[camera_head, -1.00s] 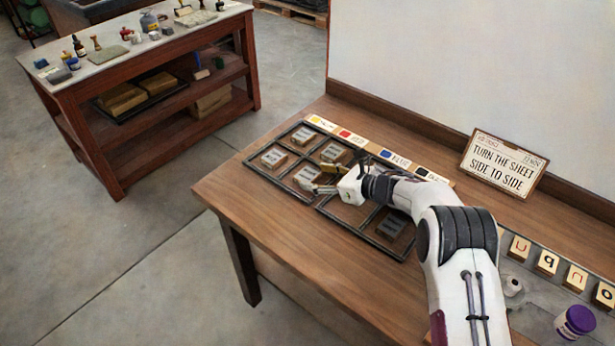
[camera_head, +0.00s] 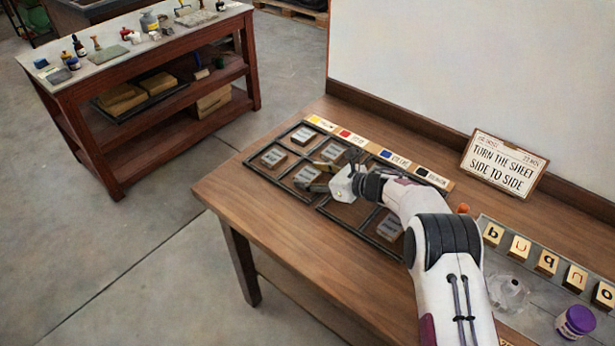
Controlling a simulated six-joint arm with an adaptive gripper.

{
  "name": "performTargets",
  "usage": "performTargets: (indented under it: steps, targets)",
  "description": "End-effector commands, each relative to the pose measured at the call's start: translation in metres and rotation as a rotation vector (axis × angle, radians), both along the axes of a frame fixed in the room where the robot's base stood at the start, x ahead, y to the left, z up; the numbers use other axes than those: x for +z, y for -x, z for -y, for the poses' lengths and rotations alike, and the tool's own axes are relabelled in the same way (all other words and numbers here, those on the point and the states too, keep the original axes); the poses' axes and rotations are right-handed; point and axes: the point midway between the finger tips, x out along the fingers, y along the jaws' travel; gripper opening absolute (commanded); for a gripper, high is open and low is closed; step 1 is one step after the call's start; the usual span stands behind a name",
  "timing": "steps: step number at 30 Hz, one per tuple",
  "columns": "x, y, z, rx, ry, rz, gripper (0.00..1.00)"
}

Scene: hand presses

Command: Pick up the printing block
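One block (camera_head: 273,157) is at the left, one (camera_head: 303,135) at the back, one (camera_head: 333,152) right of that, and one (camera_head: 307,175) in the middle. Another block (camera_head: 390,228) is at the right end. My gripper (camera_head: 331,171) is over the frame, close beside the middle block and the block behind it. Its fingers look spread apart, with nothing clearly held. The fingers partly cover these blocks, and contact cannot be told.
A colour-swatch strip (camera_head: 433,178) lies behind the frame. A sign (camera_head: 504,164) stands behind my arm. Letter blocks (camera_head: 546,262), a clear glass item (camera_head: 509,293) and a purple-lidded jar (camera_head: 575,321) are at the right. The table's front left is clear.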

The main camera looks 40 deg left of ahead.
Motion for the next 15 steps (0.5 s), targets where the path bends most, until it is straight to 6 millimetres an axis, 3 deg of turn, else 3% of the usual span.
performTargets:
  steps: [1,3,15]
  targets:
    - [0.0001,0.0,0.0,0.0,0.0,0.0,0.41]
    - [0.0001,0.0,0.0,0.0,0.0,0.0,0.25]
    - [0.0023,-0.0002,-0.0001,0.0,-0.001,0.0,0.25]
